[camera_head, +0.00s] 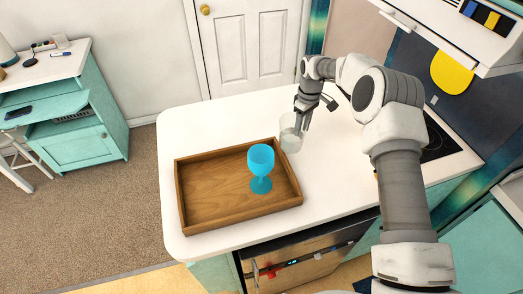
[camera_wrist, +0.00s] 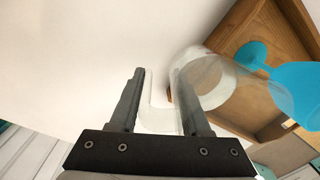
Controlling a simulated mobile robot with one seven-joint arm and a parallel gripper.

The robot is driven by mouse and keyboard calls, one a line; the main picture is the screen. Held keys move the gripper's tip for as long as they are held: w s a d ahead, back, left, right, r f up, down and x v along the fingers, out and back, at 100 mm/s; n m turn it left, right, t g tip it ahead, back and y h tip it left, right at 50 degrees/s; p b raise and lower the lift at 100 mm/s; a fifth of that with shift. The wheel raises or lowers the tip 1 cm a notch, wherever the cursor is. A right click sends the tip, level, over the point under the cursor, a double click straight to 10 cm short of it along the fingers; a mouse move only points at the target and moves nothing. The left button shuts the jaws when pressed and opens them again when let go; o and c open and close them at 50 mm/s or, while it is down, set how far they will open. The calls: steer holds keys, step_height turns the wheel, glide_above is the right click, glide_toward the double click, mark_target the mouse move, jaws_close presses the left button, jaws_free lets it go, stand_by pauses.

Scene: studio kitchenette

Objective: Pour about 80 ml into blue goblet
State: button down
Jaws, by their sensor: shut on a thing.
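The blue goblet (camera_head: 261,161) stands upright in the right half of the wooden tray (camera_head: 182,203). It also shows in the wrist view (camera_wrist: 298,82), at the right edge. My gripper (camera_head: 303,106) is shut on a clear jug (camera_head: 290,134), behind and right of the goblet. In the wrist view my fingers (camera_wrist: 157,100) are at the jug's handle, and its see-through body (camera_wrist: 215,82) lies to their right. The jug looks slightly tilted and is apart from the goblet. I cannot tell how much liquid the jug or the goblet holds.
The white counter (camera_head: 200,128) is clear left of and behind the tray. A dark cooktop (camera_head: 438,140) lies to the right, under a hood (camera_head: 460,30). A teal cabinet (camera_head: 80,145) stands apart at the left, with a white door (camera_head: 247,50) behind.

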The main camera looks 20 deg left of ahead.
steer(key=shift+w, duration=0.2)
steer(key=shift+r, duration=0.1)
steer(key=s+r+t, duration=0.1)
steer(key=s+r+t+h, duration=0.1)
steer(key=r+t, duration=0.1)
steer(key=s+a+r+t, duration=0.1)
steer(key=r, duration=0.1)
steer(key=shift+t+h+p, duration=0.3)
steer(key=shift+t+h, duration=0.1)
step_height(320, 180, up, 6)
steer(key=s+a+t+h+b, duration=0.1)
steer(key=s+t+b, duration=0.1)
steer(key=t, duration=0.2)
steer(key=shift+s+r+t+h, duration=0.2)
steer(key=shift+s+t+h, duration=0.1)
steer(key=shift+h, duration=0.1)
steer(key=shift+s+r+t+b, duration=0.1)
steer(key=shift+r+t+b, duration=0.35)
steer(key=shift+b, duration=0.65)
steer(key=shift+s+a+r+t+h+b, duration=0.15)
steer(key=shift+s+t+h+b, duration=0.45)
steer(key=shift+b, duration=1.25)
steer(key=shift+s+a+r+t+b, duration=0.15)
steer(key=shift+r+t+b, duration=0.1)
steer(key=shift+t+b, duration=0.2)
